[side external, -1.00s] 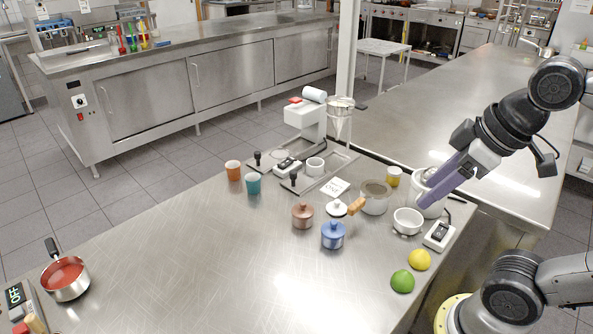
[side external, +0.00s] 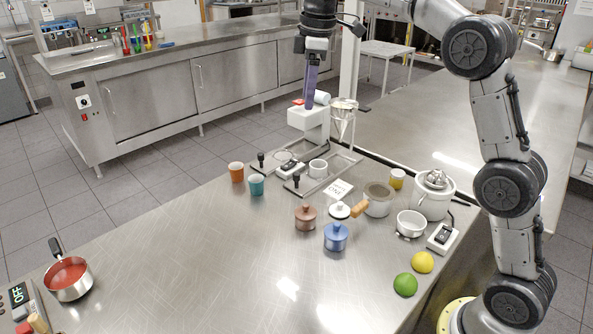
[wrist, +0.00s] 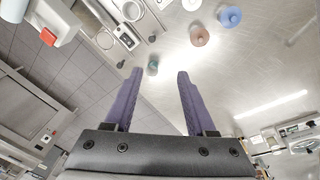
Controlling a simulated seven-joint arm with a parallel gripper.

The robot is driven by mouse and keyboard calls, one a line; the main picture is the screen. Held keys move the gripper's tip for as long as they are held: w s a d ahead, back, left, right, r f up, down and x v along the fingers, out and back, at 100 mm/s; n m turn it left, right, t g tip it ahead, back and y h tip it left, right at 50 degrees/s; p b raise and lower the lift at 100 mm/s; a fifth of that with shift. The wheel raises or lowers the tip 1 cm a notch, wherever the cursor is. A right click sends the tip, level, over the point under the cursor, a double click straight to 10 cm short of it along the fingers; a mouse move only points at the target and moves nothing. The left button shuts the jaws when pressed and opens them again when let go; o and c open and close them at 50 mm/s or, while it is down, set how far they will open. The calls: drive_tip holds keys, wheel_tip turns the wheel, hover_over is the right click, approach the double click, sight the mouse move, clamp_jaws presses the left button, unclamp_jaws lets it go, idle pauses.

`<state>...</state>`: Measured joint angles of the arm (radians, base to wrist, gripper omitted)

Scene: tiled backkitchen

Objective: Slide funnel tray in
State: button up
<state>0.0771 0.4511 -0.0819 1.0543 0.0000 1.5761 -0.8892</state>
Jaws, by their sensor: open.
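The left tray's knob (side external: 261,157) stands farther left. My gripper (side external: 309,106) points down above or beside the dispenser's top. In the wrist view its purple fingers (wrist: 159,74) are apart and empty.
Orange (side external: 236,172) and teal (side external: 256,185) cups stand left of the trays. A switch box (side external: 290,168) sits between the trays. Lidded pots (side external: 335,236), bowls, a lemon and a lime are to the right. The left-centre counter is clear.

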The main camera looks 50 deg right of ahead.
drive_tip(key=g, duration=0.1)
approach(296, 173)
drive_tip(key=shift+g, duration=0.3)
wheel_tip(296, 173, down, 9)
drive_tip(key=shift+w+d+f, duration=0.1)
drive_tip(key=shift+w, duration=0.05)
clamp_jaws()
idle(1.3)
